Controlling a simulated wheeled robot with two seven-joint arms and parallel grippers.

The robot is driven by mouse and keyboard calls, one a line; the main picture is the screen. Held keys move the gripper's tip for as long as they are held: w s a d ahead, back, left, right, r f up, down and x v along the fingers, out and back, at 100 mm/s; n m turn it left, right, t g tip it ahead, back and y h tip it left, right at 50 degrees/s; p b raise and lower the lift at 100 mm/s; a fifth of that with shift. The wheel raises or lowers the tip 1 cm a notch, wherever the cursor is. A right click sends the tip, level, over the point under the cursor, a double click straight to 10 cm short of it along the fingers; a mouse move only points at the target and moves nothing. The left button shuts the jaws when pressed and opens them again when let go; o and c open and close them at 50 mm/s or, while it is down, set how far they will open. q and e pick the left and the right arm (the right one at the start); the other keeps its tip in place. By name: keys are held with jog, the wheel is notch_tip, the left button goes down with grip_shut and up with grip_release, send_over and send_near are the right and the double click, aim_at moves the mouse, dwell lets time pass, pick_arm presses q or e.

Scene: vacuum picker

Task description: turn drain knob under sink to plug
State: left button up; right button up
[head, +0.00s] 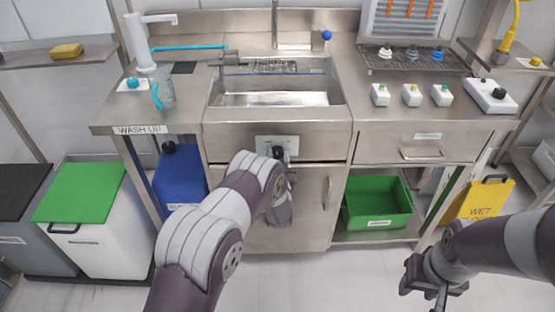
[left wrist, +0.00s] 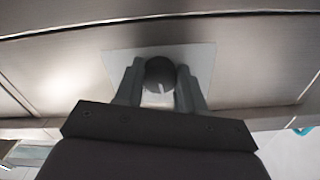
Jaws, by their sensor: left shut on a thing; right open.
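The drain knob is a round black knob (head: 278,152) on a pale plate (head: 263,144) on the steel panel below the sink basin. In the left wrist view the knob (left wrist: 160,74) sits between the two fingers of my left gripper (left wrist: 159,82), which is shut on it. A light line on the knob's face points down in that view. In the head view my left arm hides most of the gripper and the lower part of the knob. The sink (head: 275,103) basin looks empty. My right gripper (head: 436,291) is open and empty at the lower right, away from the counter.
Below the panel is a cabinet door with a vertical handle (head: 327,190). A green bin (head: 378,203) stands on the lower shelf to the right, and a blue container (head: 181,179) stands to the left. A yellow wet-floor sign (head: 483,200) is at the far right.

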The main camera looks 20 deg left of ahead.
pick_arm(q)
jog(key=m, duration=0.4)
jog(key=shift+a+m+b, duration=0.1)
jog(key=shift+m+b, duration=0.2)
jog(key=m, duration=0.5)
jog(key=shift+s+m, duration=0.1)
jog(key=shift+m, duration=0.2)
jog(key=o, duration=1.1)
jog(key=shift+r, duration=0.1)
jog(key=shift+c, duration=0.2)
jog(key=p+v, duration=0.1)
jog(key=v, duration=1.1)
jog(key=shift+s, duration=0.35)
